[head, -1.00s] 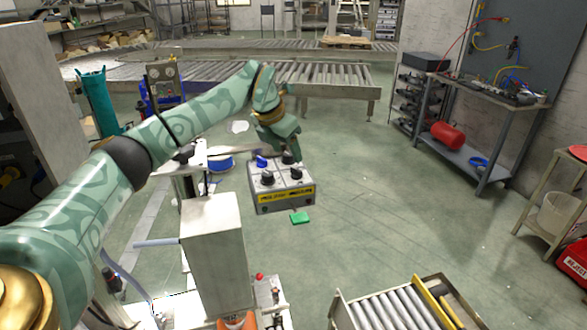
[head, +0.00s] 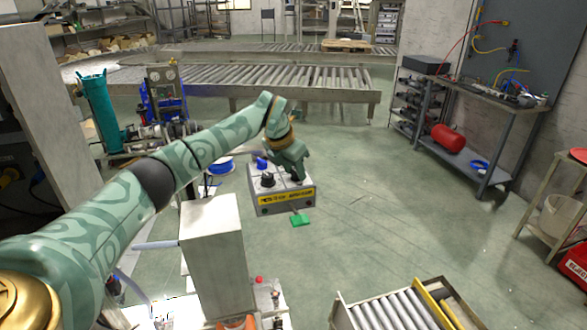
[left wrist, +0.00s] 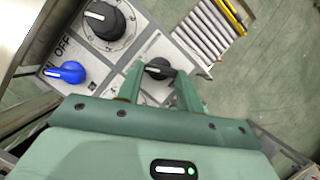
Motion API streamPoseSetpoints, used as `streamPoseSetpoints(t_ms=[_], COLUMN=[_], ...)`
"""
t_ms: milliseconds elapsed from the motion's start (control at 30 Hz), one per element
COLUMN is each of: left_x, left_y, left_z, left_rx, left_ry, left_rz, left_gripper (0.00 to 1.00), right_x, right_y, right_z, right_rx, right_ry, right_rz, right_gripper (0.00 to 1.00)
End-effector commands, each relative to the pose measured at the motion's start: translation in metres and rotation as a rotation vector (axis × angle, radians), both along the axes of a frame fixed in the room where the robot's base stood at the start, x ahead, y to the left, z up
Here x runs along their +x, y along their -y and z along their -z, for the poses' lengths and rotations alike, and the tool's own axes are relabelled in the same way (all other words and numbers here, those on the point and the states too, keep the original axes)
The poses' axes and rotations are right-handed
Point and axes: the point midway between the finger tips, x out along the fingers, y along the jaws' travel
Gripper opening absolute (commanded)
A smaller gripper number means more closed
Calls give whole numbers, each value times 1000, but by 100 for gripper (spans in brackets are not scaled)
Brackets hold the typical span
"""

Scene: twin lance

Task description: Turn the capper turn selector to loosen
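A grey control box (head: 285,205) with a yellow label strip stands near the middle of the head view, with several knobs on top. My left gripper (head: 298,178) reaches down over the right side of its top and hides knobs there. In the left wrist view, its two fingers (left wrist: 160,80) are apart, with a small black knob (left wrist: 158,68) between their tips. A gap shows beside the knob; firm contact cannot be seen. A large black knob (left wrist: 103,20) and a blue knob (left wrist: 65,72) by an ON/OFF marking are left of the fingers. The selector's own label is not readable.
A tall pale box (head: 213,250) stands left of and nearer than the control box. A green piece (head: 300,220) hangs at its front. A roller tray (head: 395,310) is at the front right. Open floor (head: 400,210) lies to the right.

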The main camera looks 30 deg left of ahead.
Motion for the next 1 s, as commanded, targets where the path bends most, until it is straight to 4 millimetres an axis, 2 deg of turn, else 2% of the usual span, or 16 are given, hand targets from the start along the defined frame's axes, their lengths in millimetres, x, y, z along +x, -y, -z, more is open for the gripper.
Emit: streamPoseSetpoints(t_ms=[367, 700, 867, 1000], left_x=[0, 2, 4, 6], left_y=[-2, -5, -7, -8], left_z=[-3, -4, -1, 2], left_rx=[1, 0, 2, 0], left_ry=[0, 2, 3, 3], left_rz=[81, 349, 501, 632], left_gripper=[14, 14, 14, 14], right_x=[1, 3, 2, 0], right_y=[1, 3, 4, 4], right_z=[-9, -24, -19, -6], right_rx=[-1, -4, -4, -5], right_ry=[3, 7, 6, 2], right_rz=[-1, -1, -1, -1], right_gripper=[36, 36, 36, 36])
